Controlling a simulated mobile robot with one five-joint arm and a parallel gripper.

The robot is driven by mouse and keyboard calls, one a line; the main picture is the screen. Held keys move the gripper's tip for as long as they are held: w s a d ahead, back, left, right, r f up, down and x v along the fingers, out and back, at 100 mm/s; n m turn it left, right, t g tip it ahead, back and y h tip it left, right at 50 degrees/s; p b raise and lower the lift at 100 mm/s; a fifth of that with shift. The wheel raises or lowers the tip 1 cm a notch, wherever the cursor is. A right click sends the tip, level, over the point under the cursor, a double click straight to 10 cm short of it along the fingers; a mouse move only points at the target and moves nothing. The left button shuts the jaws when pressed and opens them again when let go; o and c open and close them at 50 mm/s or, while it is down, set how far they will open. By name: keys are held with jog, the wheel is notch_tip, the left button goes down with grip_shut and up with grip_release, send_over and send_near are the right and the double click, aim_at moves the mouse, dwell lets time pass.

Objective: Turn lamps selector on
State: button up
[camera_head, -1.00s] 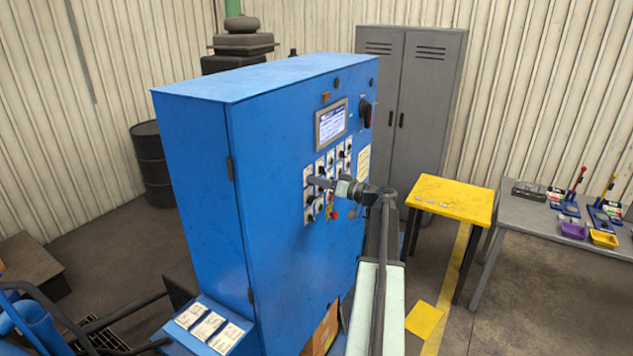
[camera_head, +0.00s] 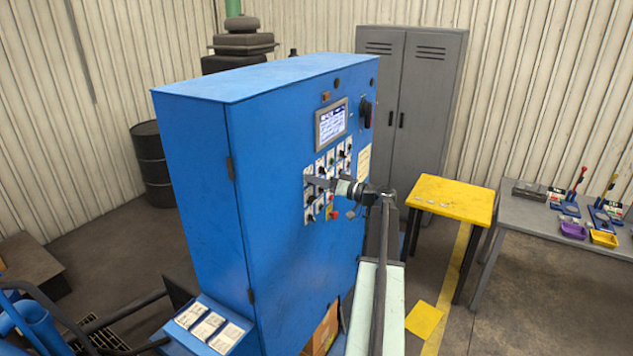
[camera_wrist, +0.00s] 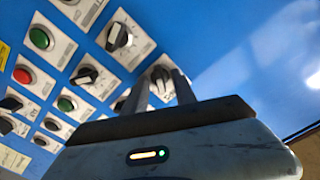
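The blue control cabinet (camera_head: 285,215) carries a panel of selectors and buttons. In the wrist view, a selector with a dark knob and pale dial (camera_wrist: 160,76) lies between my gripper's fingertips (camera_wrist: 160,74); the labels are too small to read, so I cannot tell if it is the lamps selector. The two grey fingers stand apart on either side of the knob, with no clear contact. In the head view my gripper (camera_head: 316,182) points left at the panel's left column and hides part of it. The selector's lower part is hidden in the wrist view.
Another selector (camera_wrist: 118,38), a black-knobbed selector (camera_wrist: 84,76), a green button (camera_wrist: 40,38) and a red button (camera_wrist: 22,75) sit close by. A screen (camera_head: 331,124) is above the panel. A yellow table (camera_head: 452,197) and grey lockers (camera_head: 430,100) stand to the right.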

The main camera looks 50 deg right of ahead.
jog(key=v, duration=0.7)
jog(key=shift+s, duration=0.4)
jog(key=shift+d, duration=0.1)
